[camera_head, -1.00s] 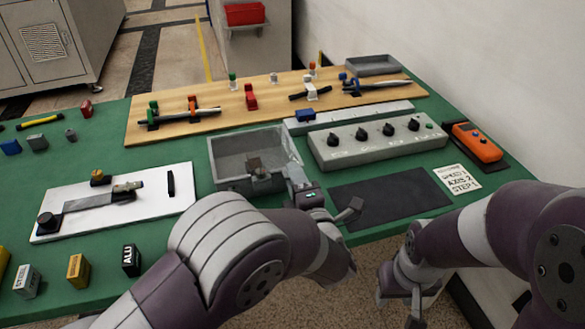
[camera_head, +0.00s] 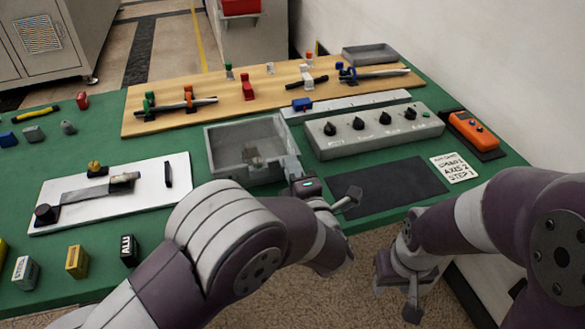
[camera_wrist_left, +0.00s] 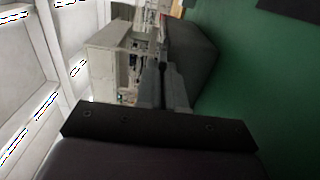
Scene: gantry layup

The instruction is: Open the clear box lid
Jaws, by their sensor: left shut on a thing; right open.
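The grey box (camera_head: 229,174) stands on the green table in the middle of the head view. Its inside shows hazily, with a small brownish piece (camera_head: 253,158) in the middle. I cannot clearly make out the clear lid's outline or how far it is raised. My left gripper (camera_head: 289,168) is at the box's front right corner, shut on what appears to be the lid's edge; the grip is partly hidden. In the left wrist view its fingers (camera_wrist_left: 165,85) are close together beside a dark grey wall. My right gripper (camera_head: 398,290) is open and empty, low beyond the table's front edge.
A grey knob panel (camera_head: 375,130) stands right of the box, and a dark mat (camera_head: 385,188) lies in front of it. A white board (camera_head: 75,215) with a lever lies left. A wooden board (camera_head: 225,108) with tools lies behind. Small blocks stand front left.

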